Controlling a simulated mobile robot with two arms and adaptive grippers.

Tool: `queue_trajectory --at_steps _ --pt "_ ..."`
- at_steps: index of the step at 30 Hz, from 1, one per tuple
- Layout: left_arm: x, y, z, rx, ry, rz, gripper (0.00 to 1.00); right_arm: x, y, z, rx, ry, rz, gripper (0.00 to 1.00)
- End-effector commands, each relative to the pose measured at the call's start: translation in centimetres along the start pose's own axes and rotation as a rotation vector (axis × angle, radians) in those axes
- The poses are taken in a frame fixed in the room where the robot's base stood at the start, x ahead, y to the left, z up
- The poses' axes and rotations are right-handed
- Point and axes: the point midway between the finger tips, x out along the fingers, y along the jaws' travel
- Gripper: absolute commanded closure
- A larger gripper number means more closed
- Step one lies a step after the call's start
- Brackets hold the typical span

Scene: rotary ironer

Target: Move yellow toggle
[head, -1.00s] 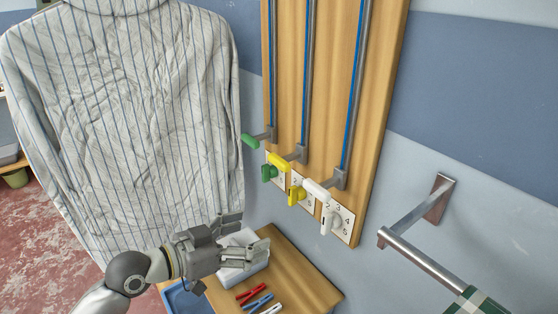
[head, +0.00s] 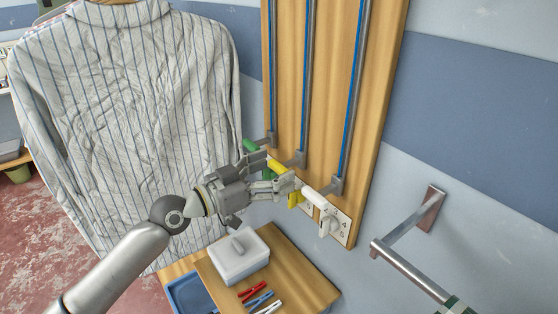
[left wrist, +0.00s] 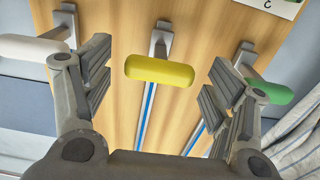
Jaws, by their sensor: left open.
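The yellow toggle (head: 278,167) is a rounded bar on a metal bracket at the foot of the middle rail on the wooden wall panel. In the left wrist view the yellow toggle (left wrist: 160,70) lies between the spread fingers, with a gap on both sides. My left gripper (head: 276,173) is open and empty at the toggle; it partly hides it in the head view. A yellow knob (head: 294,199) below the toggle is partly hidden by the lower finger. My right gripper is not in view.
A green handle (head: 250,145) and a white handle (head: 314,197) flank the yellow toggle closely. A striped shirt (head: 130,120) hangs at left. Below are a white box (head: 238,262) and clothespins (head: 258,299) on a wooden shelf. A metal rail (head: 410,270) juts out at right.

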Motion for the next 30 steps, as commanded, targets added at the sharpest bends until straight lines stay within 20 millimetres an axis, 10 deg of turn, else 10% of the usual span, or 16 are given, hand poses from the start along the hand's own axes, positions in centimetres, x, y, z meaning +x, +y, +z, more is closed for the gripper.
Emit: queue_trajectory --at_steps 15,30 --pt "1.9 0.0 0.1 0.001 -0.001 0.000 0.21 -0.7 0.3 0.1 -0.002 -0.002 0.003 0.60" --pt "1.9 0.0 0.1 0.001 -0.001 0.000 0.86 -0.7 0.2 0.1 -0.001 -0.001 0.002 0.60"
